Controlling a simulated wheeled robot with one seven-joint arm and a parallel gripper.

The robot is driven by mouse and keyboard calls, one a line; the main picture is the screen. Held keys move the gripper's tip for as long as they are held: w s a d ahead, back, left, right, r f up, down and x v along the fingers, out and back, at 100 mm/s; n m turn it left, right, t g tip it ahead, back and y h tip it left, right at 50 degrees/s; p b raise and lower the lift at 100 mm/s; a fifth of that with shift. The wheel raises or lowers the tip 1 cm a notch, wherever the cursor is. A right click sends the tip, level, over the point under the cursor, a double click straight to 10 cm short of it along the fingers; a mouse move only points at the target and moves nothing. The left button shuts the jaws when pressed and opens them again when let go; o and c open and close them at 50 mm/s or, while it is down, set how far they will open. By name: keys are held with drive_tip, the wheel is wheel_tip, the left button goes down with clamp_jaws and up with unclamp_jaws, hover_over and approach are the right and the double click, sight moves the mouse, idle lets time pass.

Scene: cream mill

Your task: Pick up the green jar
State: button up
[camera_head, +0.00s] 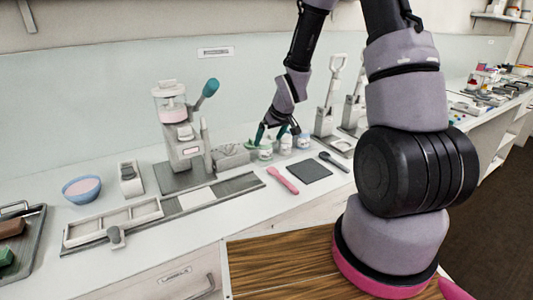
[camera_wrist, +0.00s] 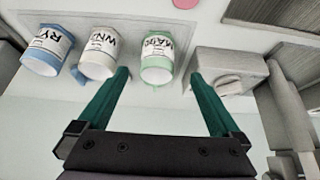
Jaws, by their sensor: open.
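The green jar (camera_wrist: 157,60) has a white label with dark letters and a green rim. In the wrist view it lies in the gap between the two teal fingers of my gripper (camera_wrist: 158,76), which are open and apart from its sides. In the head view the green jar (camera_head: 265,153) stands on the counter, partly hidden by my gripper (camera_head: 271,134) just above and behind it. How far down the fingers reach beside the jar is hard to tell.
A cream jar (camera_wrist: 99,54) and a blue jar (camera_wrist: 46,51) stand in a row beside it. A grey block (camera_wrist: 222,68) is close on the other side. A pink spatula (camera_head: 283,181) and dark square mat (camera_head: 310,173) lie in front. A mill (camera_head: 183,143) stands left.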

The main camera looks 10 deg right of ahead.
sight(265, 148)
drive_tip(key=x, duration=0.7)
drive_tip(key=shift+w+d+f, duration=0.1)
drive_tip(key=shift+w+f, duration=0.05)
drive_tip(key=shift+f, duration=0.05)
drive_tip(key=c, duration=1.4)
wheel_tip(265, 148, up, 10)
